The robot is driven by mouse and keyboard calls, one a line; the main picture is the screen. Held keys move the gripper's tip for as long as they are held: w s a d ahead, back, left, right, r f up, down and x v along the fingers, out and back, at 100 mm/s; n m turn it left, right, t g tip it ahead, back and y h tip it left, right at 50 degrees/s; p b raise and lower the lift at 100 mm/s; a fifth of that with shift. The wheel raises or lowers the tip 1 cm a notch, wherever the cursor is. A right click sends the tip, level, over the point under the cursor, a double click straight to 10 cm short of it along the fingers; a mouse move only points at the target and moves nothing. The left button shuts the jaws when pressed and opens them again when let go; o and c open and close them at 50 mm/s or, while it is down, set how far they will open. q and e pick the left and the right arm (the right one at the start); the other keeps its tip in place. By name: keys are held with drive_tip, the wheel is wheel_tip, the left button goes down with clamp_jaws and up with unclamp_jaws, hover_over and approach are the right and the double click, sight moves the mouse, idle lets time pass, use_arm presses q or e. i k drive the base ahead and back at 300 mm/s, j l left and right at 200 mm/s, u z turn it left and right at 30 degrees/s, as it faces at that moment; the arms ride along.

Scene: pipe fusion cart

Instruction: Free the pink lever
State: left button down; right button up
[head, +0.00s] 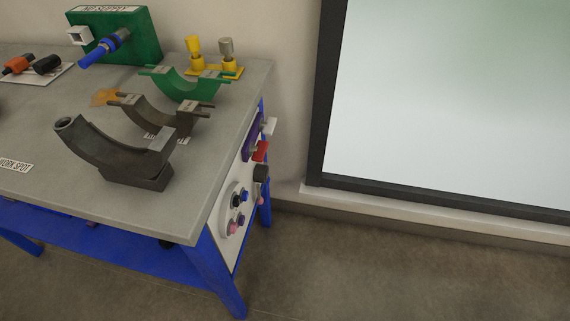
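Two small pink parts show on the white side panel (226,249) of the blue-legged cart. One is a round pink knob (232,228) low on the panel, close to blue and black knobs. The other is a pink piece (261,200) at the panel's far edge, below a black block (261,172). I cannot tell which is the pink lever, or what holds it. Neither of my grippers is in view.
The cart's grey top (75,165) holds a dark curved pipe piece (125,155), a brown cradle (158,118), a green cradle (185,88), yellow fittings (228,70) and a green box (125,40). A red block (260,151) sits on the side panel. The floor (380,265) right of the cart is clear.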

sight(260, 201)
drive_tip(key=i+l, duration=0.25)
drive_tip(key=i+l+u, duration=0.15)
drive_tip(key=l, duration=0.25)
drive_tip(key=i+l, duration=0.3)
drive_tip(key=i+l+u, duration=0.1)
drive_tip(key=l, duration=0.35)
drive_tip(key=i+l+u, duration=0.1)
drive_tip(key=i+l, duration=0.4)
drive_tip(key=l, duration=0.25)
drive_tip(key=u, duration=0.05)
